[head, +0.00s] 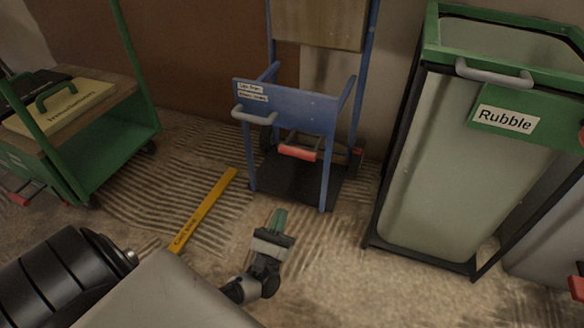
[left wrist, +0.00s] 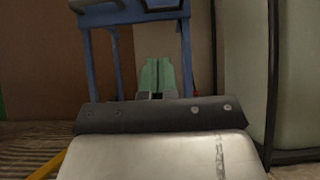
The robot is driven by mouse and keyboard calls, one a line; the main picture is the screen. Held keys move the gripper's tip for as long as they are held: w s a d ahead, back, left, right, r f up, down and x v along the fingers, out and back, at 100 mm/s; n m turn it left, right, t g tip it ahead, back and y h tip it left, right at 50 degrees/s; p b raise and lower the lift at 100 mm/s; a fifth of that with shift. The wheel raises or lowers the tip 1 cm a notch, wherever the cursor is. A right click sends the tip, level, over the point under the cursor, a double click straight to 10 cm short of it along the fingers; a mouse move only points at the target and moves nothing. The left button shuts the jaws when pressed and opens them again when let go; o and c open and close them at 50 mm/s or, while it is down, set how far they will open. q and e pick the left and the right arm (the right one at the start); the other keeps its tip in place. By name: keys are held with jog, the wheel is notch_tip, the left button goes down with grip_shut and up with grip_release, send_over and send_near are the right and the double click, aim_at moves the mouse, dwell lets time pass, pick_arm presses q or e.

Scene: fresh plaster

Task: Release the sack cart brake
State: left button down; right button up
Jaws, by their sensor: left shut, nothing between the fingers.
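The blue sack cart (head: 303,109) stands upright in the middle of the head view, with a grey handle on its front panel. A red pedal (head: 297,152), which looks like its brake, sits low between the posts, above the dark base plate. My left gripper (head: 279,217) is shut and empty, in front of the cart and nearer to me than the pedal, apart from it. In the left wrist view, my shut green fingertips (left wrist: 157,74) point at the cart's blue frame (left wrist: 187,58). The pedal is mostly hidden there. My right gripper is out of view.
A yellow bar (head: 205,208) lies on the ridged floor, left of my gripper. A green trolley (head: 115,160) with a yellow case (head: 60,105) stands left. A bin labelled Rubble (head: 430,170) stands close on the right. Bare floor lies between gripper and cart.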

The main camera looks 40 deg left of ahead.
pick_arm(q)
jog(key=s+r+b+x, duration=0.1)
jog(key=x, duration=0.5)
jog(key=s+r+b+x, duration=0.1)
jog(key=b+x, duration=0.1)
jog(key=x, duration=0.4)
jog(key=shift+w+d+r+h, duration=0.2)
jog(key=shift+w+r+h, duration=0.1)
